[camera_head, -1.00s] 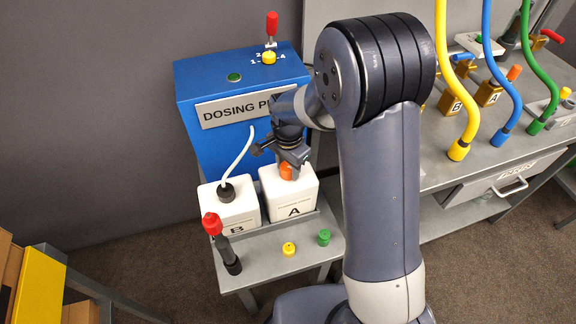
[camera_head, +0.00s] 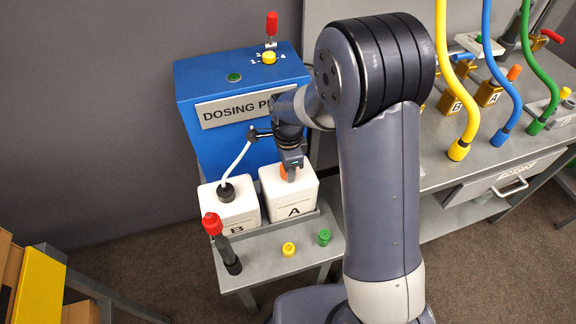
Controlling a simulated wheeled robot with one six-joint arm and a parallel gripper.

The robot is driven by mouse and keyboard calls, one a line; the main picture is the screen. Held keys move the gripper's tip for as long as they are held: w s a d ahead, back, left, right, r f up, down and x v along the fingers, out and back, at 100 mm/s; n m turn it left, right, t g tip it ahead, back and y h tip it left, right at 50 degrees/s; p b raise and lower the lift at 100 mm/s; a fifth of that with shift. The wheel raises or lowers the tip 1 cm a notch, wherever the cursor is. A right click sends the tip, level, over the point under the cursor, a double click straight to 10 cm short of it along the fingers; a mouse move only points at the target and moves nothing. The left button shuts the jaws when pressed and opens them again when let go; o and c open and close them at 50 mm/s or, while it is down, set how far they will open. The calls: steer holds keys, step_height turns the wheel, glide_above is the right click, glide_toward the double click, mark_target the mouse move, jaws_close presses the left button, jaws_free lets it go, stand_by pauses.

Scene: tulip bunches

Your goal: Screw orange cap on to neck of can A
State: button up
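Can A (camera_head: 294,206) is a white can with a black letter A, standing at the right on the small grey stand in front of the blue dosing pump. The orange cap (camera_head: 284,172) is at the top of can A, at its neck. My gripper (camera_head: 289,170) points down over can A, with its fingers at the cap. One finger hides part of the cap. The neck itself is hidden, so I cannot tell how far the cap sits on it or whether the fingers press on it.
Can B (camera_head: 236,216) stands left of can A, with a white hose (camera_head: 236,162) in its black cap. A red-topped black tool (camera_head: 224,243), a yellow cap (camera_head: 289,249) and a green cap (camera_head: 324,237) are at the stand's front. The dosing pump (camera_head: 195,150) stands behind.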

steer(key=o, duration=1.1)
steer(key=shift+o, duration=0.2)
steer(key=shift+r, duration=0.15)
steer(key=shift+r+p, duration=1.85)
steer(key=shift+r, duration=0.55)
steer(key=shift+f, duration=0.15)
step_height(320, 180, down, 5)
steer(key=b, duration=0.4)
steer(key=shift+n, duration=0.5)
